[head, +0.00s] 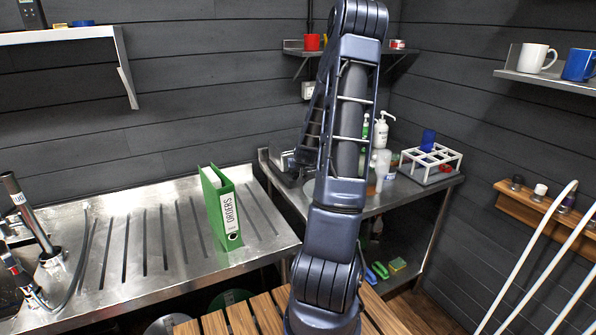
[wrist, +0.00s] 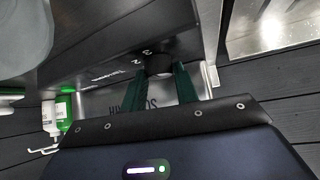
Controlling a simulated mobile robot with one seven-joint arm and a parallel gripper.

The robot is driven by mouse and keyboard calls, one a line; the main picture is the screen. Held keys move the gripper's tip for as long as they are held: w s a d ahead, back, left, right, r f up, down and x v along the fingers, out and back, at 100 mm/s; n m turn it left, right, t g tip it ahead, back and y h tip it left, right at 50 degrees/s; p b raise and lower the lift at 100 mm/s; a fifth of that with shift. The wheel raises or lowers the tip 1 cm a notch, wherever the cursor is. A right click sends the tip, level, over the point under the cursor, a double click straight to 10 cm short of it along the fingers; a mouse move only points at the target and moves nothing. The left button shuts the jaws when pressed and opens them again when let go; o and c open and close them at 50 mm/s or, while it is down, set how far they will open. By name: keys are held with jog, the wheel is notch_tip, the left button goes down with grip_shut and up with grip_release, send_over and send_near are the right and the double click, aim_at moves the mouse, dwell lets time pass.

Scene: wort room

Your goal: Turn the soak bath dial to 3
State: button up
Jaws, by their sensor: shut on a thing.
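The soak bath's dial (wrist: 158,63) is a dark round knob in the wrist view, on the dark panel of the bath (wrist: 110,55). My gripper (wrist: 160,74) has its two green fingers on either side of the dial and is shut on it. Small white marks, one looking like a 2, show on the panel beside the dial. Which mark the dial points to is too small to tell. Upside-down lettering, partly hidden between the fingers, shows below the dial. In the head view my arm hides my gripper, the dial and most of the bath.
A steel counter (head: 385,200) at the back carries bottles (head: 381,130) and a white rack (head: 431,162). A green binder (head: 221,208) stands on the draining board (head: 140,240) at left. Shelves (head: 545,78) with mugs hang on the walls. White pipes (head: 540,250) rise at right.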

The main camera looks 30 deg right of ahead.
jog(key=shift+m+h, duration=0.4)
jog(key=shift+m, duration=0.1)
dwell(0.5)
jog(key=o, duration=0.7)
jog(key=v, duration=1)
jog(key=shift+s+r, duration=0.15)
jog(key=shift+r, duration=0.2)
jog(key=shift+a, duration=0.15)
